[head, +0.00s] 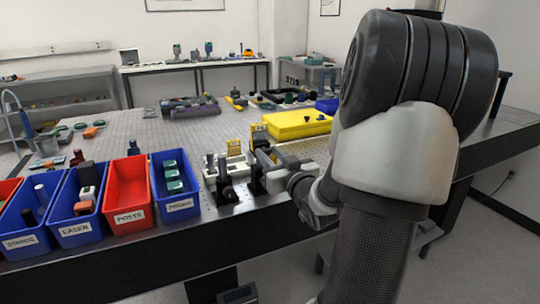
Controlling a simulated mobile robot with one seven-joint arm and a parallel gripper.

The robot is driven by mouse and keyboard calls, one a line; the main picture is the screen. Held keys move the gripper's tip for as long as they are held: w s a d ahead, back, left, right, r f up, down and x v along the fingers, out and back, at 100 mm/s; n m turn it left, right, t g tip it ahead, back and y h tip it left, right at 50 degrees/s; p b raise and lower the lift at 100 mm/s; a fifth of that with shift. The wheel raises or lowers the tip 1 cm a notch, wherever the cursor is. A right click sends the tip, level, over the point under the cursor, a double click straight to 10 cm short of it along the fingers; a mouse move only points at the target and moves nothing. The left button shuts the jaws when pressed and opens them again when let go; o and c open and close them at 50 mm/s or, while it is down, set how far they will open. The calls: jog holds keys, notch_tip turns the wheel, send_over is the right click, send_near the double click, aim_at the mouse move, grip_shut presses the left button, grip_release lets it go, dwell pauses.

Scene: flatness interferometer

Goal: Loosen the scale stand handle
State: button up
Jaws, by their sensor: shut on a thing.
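A small dark stand (257,182), which looks like the scale stand, stands near the front edge of the optical table. A similar black post (225,185) stands just left of it. My gripper (264,160) comes in from the right and is at the upper part of the stand. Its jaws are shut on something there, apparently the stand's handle. The handle is too small and too covered to make out, and I cannot tell its angle.
A blue bin labelled PRISMS (178,206), a red POSTS bin (128,222) and further blue bins line the front edge at left. A yellow case (297,124) lies behind my gripper. Other optical parts stand farther back. The perforated tabletop (150,130) has free room at left centre.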

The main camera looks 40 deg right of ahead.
jog(key=shift+b, duration=0.3)
jog(key=shift+f+n+b, duration=0.15)
jog(key=shift+n+b, duration=0.75)
jog(key=shift+b, duration=0.1)
jog(key=n+b, duration=0.5)
jog(key=n, duration=0.1)
jog(key=shift+a+b, duration=0.15)
jog(key=shift+b, duration=0.15)
jog(key=n, duration=0.4)
jog(key=shift+n, duration=0.3)
jog(key=n, duration=0.4)
jog(key=shift+n, duration=0.4)
jog(key=o, duration=1)
jog(key=shift+w, duration=0.1)
jog(key=shift+o, duration=0.2)
